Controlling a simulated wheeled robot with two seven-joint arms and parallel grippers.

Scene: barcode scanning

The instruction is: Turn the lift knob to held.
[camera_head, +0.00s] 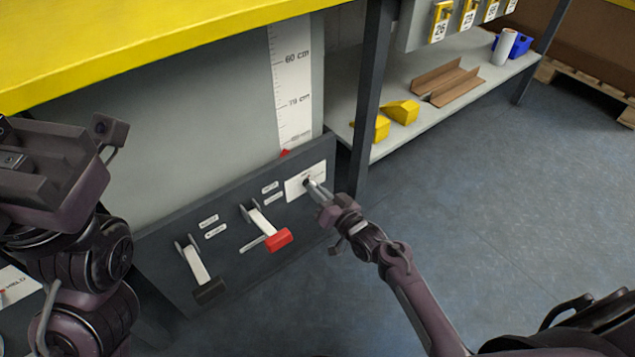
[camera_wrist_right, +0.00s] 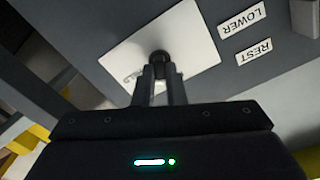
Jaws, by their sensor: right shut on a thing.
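The lift knob (camera_wrist_right: 160,58) is a small dark knob on a white label plate (camera_wrist_right: 195,50). The plate (camera_head: 318,172) also shows in the head view, at the right end of a dark panel. My right gripper (camera_wrist_right: 160,72) is shut on the knob, its two fingers pointing at the plate. In the head view my right gripper (camera_head: 314,186) reaches the plate from the lower right, and the knob is mostly hidden by the fingers. The plate's lettering is partly hidden and hard to read. My left arm is at the left edge; its fingertips do not show clearly.
On the dark panel (camera_head: 165,262) are a red-ended lever (camera_head: 278,240) and a black-ended lever (camera_head: 209,291), with small labels. A height scale (camera_head: 291,85) stands above. A shelf (camera_head: 395,138) with yellow pieces (camera_head: 402,111) is beyond a dark post.

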